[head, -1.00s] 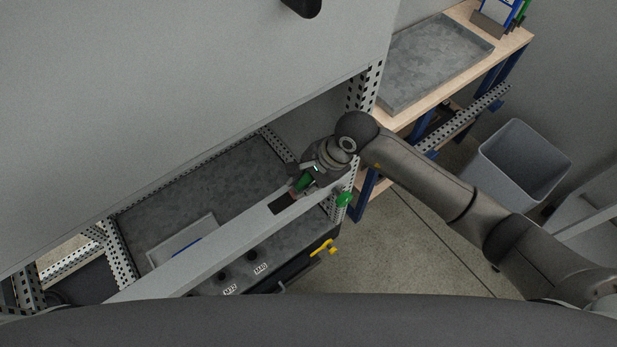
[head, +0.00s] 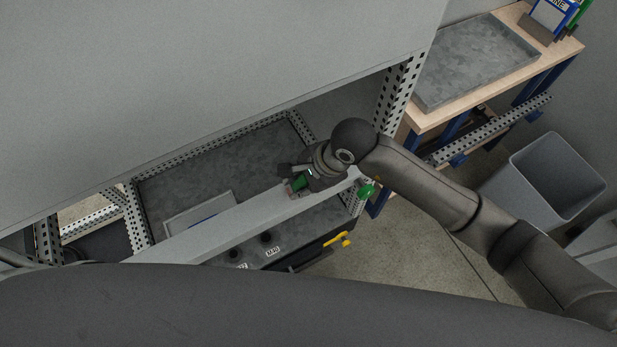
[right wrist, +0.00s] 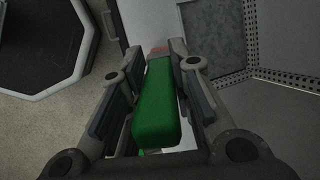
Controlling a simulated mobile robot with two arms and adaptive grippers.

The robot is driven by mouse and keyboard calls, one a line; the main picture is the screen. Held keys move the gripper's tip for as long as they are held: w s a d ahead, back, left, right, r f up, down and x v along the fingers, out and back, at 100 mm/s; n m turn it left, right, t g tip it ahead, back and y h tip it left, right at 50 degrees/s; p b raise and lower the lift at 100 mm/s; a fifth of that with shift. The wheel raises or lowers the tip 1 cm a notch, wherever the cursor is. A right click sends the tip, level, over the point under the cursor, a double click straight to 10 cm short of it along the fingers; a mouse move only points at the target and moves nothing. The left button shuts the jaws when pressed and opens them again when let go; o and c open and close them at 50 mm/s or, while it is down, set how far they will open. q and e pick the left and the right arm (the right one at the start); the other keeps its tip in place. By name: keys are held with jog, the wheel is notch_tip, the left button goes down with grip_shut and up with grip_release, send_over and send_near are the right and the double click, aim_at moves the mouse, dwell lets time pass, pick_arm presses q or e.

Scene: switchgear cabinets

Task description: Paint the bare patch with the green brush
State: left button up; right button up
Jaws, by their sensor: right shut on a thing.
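My right gripper (head: 296,181) is shut on the green handle of the brush (head: 299,183), at the grey beam (head: 235,222) across the cabinet front. In the right wrist view the green brush (right wrist: 157,108) lies between the two fingers, its reddish far end (right wrist: 158,50) pointing away from me over a pale surface. I cannot tell whether its tip touches the beam. No dark bare patch shows on the beam now; the gripper and brush cover part of that area. My left gripper is not in view.
A green knob (head: 367,190) is at the beam's right end. A yellow lever (head: 338,240) sits below it. The workbench with a grey tray (head: 475,62) stands at the upper right, a grey bin (head: 550,178) at the right. Perforated posts (head: 397,92) frame the cabinet.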

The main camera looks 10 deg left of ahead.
jog(key=shift+s+a+b, duration=0.15)
jog(key=shift+s+a, duration=0.45)
jog(key=shift+a, duration=0.2)
jog(key=shift+s+a+b, duration=0.15)
jog(key=shift+s+a, duration=0.45)
jog(key=shift+a, duration=0.2)
jog(key=shift+w+d+b, duration=0.35)
jog(key=shift+w+d, duration=0.3)
jog(key=shift+d, duration=0.2)
jog(key=shift+w+d+b, duration=0.3)
jog(key=shift+w+d, duration=0.2)
jog(key=shift+d, duration=0.25)
jog(key=shift+w+d+f+b, duration=0.1)
jog(key=shift+w+d+b, duration=0.75)
jog(key=shift+d, duration=0.4)
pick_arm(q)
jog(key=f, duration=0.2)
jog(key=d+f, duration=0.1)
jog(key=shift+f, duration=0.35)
pick_arm(e)
jog(key=shift+w+d, duration=0.3)
